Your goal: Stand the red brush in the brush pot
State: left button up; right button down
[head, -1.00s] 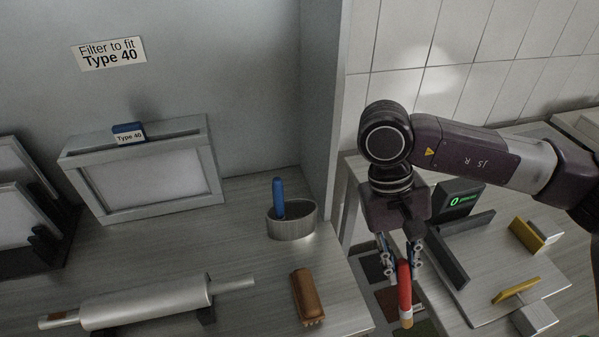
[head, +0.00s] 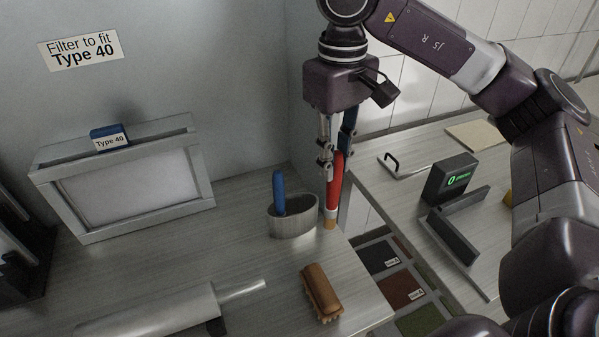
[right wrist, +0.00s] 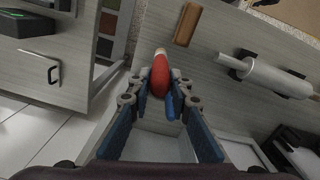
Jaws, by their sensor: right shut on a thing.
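The red brush (head: 334,188) hangs upright in my right gripper (head: 335,165), its pale tip pointing down. The brush pot (head: 292,226) is a grey oval cup on the left table, with a blue brush (head: 279,190) standing in it. The red brush is just right of the pot in the head view, apart from it in the picture; its height over the table is hard to judge. In the right wrist view the red brush (right wrist: 160,76) sits between the fingertips, and the blue brush (right wrist: 170,104) shows beside it. My left gripper is not in view.
A brown scrubbing brush (head: 321,291) and a roller (head: 165,312) lie on the table in front. A framed filter box (head: 130,185) stands at the back left. A gap with coloured trays (head: 400,286) separates this table from the right one, which holds a scale display (head: 451,178).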

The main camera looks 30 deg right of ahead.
jog(key=w+p, duration=0.3)
jog(key=w, duration=0.9)
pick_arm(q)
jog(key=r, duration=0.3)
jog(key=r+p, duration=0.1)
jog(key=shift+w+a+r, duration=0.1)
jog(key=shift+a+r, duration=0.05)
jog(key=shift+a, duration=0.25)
pick_arm(e)
notch_tip(320, 180, down, 12)
jog(key=shift+d+r, duration=0.2)
jog(key=shift+d, duration=0.05)
jog(key=shift+f, duration=0.2)
jog(key=c, duration=1.8)
grip_release()
jog(key=shift+o, duration=0.2)
jog(key=shift+r, duration=0.15)
